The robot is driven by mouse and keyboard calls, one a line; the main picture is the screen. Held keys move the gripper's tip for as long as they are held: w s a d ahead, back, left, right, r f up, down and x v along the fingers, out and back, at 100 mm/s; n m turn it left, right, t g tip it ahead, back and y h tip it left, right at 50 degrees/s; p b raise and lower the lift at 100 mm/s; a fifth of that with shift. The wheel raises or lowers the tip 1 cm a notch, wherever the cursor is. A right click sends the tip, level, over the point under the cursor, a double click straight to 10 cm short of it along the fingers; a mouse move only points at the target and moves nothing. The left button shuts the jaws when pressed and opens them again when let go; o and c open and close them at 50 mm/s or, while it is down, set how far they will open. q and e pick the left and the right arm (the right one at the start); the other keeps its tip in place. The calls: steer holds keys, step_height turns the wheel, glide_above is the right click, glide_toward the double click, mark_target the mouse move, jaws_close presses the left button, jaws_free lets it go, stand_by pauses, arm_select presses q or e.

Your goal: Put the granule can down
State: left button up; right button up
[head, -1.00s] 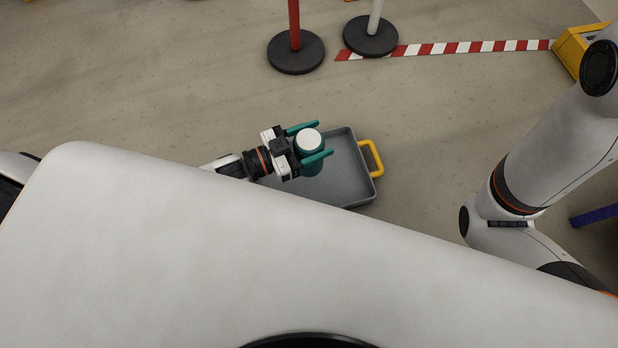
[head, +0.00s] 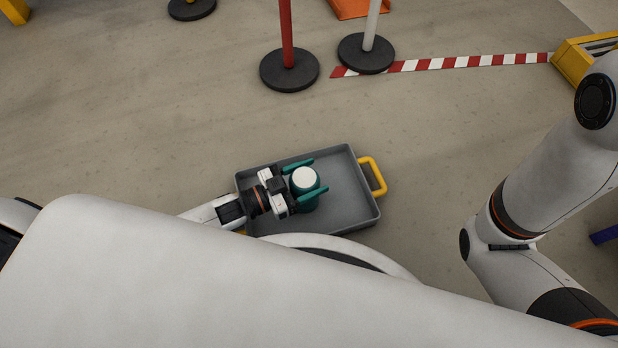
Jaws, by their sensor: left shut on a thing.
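The granule can (head: 304,181) is a small teal-green can with a white lid, seen from above in the head view. My left gripper (head: 306,178) has its two teal fingers shut on the can, one on each side. The can is upright and appears over the inside of a grey tray (head: 352,208) with a yellow handle. I cannot tell whether its base touches the tray floor. My right arm shows at the right, but its gripper is out of view.
A red post (head: 288,72) and a white post (head: 366,54) stand on round black bases beyond the tray. A red-and-white striped strip (head: 450,63) runs right to a yellow frame (head: 580,58). The floor around the tray's far side is clear.

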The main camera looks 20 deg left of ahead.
arm_select(q)
steer(key=o, duration=1.7)
steer(key=shift+f, duration=0.1)
steer(key=shift+r, duration=0.25)
steer(key=shift+p+v, duration=2.8)
steer(key=shift+v, duration=3.25)
